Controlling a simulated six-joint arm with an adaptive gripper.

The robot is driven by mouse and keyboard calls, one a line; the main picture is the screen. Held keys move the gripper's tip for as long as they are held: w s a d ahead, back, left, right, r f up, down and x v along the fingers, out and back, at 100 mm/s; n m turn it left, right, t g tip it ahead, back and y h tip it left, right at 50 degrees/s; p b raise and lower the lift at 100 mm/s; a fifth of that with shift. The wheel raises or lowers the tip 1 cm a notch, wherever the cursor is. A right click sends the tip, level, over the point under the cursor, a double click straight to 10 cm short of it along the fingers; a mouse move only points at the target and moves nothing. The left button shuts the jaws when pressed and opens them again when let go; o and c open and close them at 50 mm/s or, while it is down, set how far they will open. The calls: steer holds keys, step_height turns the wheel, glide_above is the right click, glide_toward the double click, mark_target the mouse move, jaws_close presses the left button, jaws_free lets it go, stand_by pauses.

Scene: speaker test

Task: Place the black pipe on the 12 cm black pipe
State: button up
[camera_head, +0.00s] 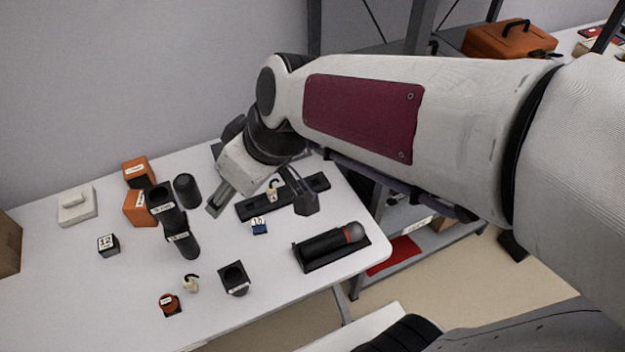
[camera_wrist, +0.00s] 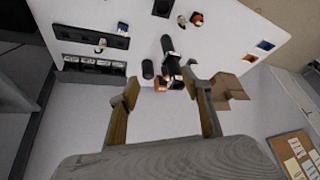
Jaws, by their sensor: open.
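Two dark pipes with white labels stand close together left of the middle of the table: a rear pipe (camera_head: 163,208) and a front pipe (camera_head: 184,246). They overlap in the head view, so I cannot tell whether one rests on the other. A shorter, plain black cylinder (camera_head: 187,190) stands just to their right. Dark pipes also show close together in the wrist view (camera_wrist: 168,46), beyond my fingertips. My gripper (camera_head: 260,207) is above the table, right of the pipes. Its fingers are wide apart and nothing is between them; they also show in the wrist view (camera_wrist: 161,84).
Orange boxes (camera_head: 138,171) stand behind the pipes, and a black cube marked 12 (camera_head: 108,246) is to their left.

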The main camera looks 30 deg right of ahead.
steer(key=s+d+r+m+h, duration=0.1)
steer(key=s+d+m+h, duration=0.2)
steer(key=s+d+m, duration=0.3)
steer(key=s+d, duration=0.4)
steer(key=s, duration=0.1)
steer(key=shift+s+d+r+t+h, duration=0.3)
steer(key=shift+s+d+r+t, duration=0.05)
steer(key=shift+t, duration=0.05)
